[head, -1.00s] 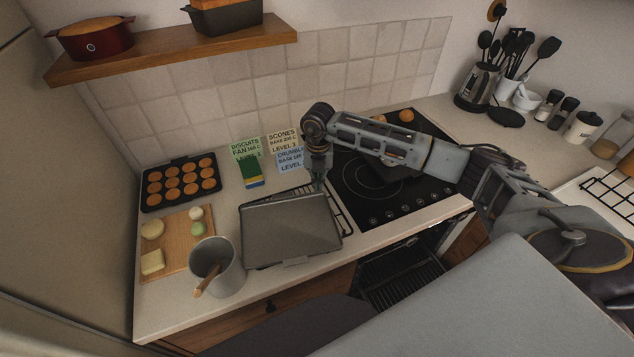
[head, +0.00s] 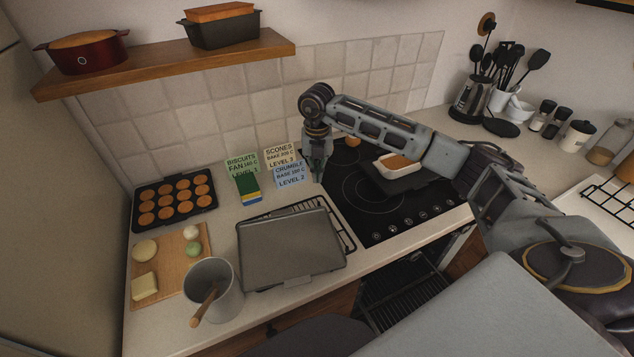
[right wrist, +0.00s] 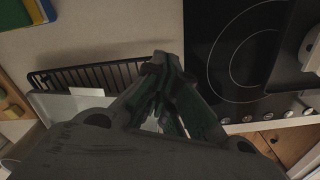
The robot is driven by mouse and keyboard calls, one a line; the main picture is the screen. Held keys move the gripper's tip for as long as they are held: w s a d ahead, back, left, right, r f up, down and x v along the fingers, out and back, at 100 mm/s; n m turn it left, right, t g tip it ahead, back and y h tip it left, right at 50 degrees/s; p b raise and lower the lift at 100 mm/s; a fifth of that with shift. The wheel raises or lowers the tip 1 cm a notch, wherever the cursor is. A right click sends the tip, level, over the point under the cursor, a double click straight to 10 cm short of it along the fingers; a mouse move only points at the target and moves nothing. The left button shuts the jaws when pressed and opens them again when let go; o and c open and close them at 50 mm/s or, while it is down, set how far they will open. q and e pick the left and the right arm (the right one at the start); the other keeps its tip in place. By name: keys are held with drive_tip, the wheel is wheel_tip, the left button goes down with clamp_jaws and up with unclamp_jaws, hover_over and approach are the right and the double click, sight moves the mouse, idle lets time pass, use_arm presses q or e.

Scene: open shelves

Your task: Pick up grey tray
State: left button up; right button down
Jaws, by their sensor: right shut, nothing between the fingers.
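The grey tray (head: 290,249) lies flat on the counter in the head view, partly over a black wire rack (head: 345,238). In the right wrist view a pale strip of the tray (right wrist: 75,108) shows beside the rack (right wrist: 90,76), mostly hidden by my gripper. My right gripper (head: 317,175) points down above the counter, behind the tray's far right corner and near the hob's left edge. Its fingers (right wrist: 166,62) are together and empty, apart from the tray. My left gripper is not in view.
Recipe cards (head: 292,174) stand behind the tray. A muffin tin (head: 174,200), a wooden board (head: 160,269) and a grey pot (head: 222,283) are at the left. The black hob (head: 385,215) holds a dish (head: 398,166) on the right. An open oven (head: 405,290) is below.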

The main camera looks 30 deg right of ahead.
drive_tip(key=shift+r, duration=1.55)
drive_tip(key=c, duration=2.2)
unclamp_jaws()
